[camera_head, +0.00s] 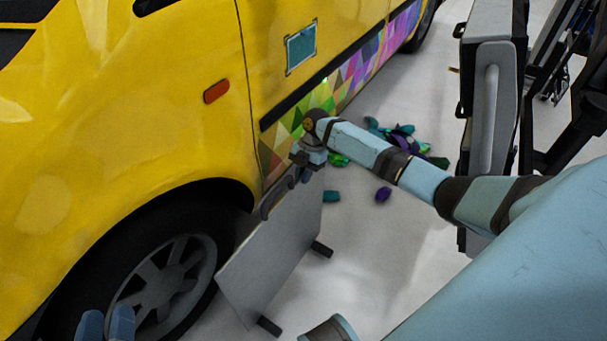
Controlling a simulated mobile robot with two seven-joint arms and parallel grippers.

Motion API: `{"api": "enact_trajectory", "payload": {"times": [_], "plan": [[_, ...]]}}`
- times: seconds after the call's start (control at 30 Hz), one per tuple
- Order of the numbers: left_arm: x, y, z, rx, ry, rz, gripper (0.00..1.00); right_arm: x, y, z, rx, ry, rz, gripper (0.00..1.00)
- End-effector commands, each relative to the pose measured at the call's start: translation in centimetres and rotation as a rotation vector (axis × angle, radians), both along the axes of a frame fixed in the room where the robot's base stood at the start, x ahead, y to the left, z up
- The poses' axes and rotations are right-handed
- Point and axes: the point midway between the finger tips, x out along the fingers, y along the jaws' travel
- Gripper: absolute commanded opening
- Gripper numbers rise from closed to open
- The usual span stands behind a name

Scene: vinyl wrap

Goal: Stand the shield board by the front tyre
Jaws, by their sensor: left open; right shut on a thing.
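The shield board (270,255) is a flat grey panel with a dark handle on its top edge and dark feet at its lower edge. It is roughly upright, just right of the front tyre (165,275), and overlaps the tyre's right side in view. I cannot tell whether its feet touch the floor. My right gripper (303,172) is shut on the board at its top edge, by the handle. My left gripper (106,325) shows only its two blue fingertips at the bottom left, in front of the tyre, open and empty.
The yellow van (120,110) fills the left, with a coloured triangle wrap (345,80) along its lower side. Several vinyl scraps (400,140) lie on the floor behind my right arm. A grey cart (490,100) stands at the right. Pale floor (370,240) is clear right of the board.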

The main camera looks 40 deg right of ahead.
Motion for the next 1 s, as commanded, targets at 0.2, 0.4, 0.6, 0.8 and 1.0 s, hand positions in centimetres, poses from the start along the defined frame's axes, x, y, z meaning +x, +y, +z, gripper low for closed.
{"api": "enact_trajectory", "payload": {"times": [0.2, 0.4, 0.6, 0.8, 1.0], "plan": [[-0.2, -1.0, 2.5, -0.091, -0.137, -0.036, 0.43, 0.1, 0.1, -2.5, 0.003, -0.002, 0.000, 0.00], [-0.4, -1.3, 3.6, -0.117, -0.169, -0.046, 0.43, 0.1, 0.0, -2.6, 0.003, -0.003, -0.001, 0.00], [-0.4, -1.3, 3.6, -0.115, -0.168, -0.046, 0.43, 0.1, 0.1, -2.6, 0.003, -0.002, 0.000, 0.00], [-0.4, -1.3, 3.4, -0.114, -0.164, -0.046, 0.43, 0.0, 0.0, -3.1, -0.001, 0.001, -0.001, 0.33], [-0.4, -1.3, 3.4, -0.113, -0.163, -0.046, 0.43, 0.0, 0.0, -3.1, 0.000, 0.001, 0.000, 0.38]]}}
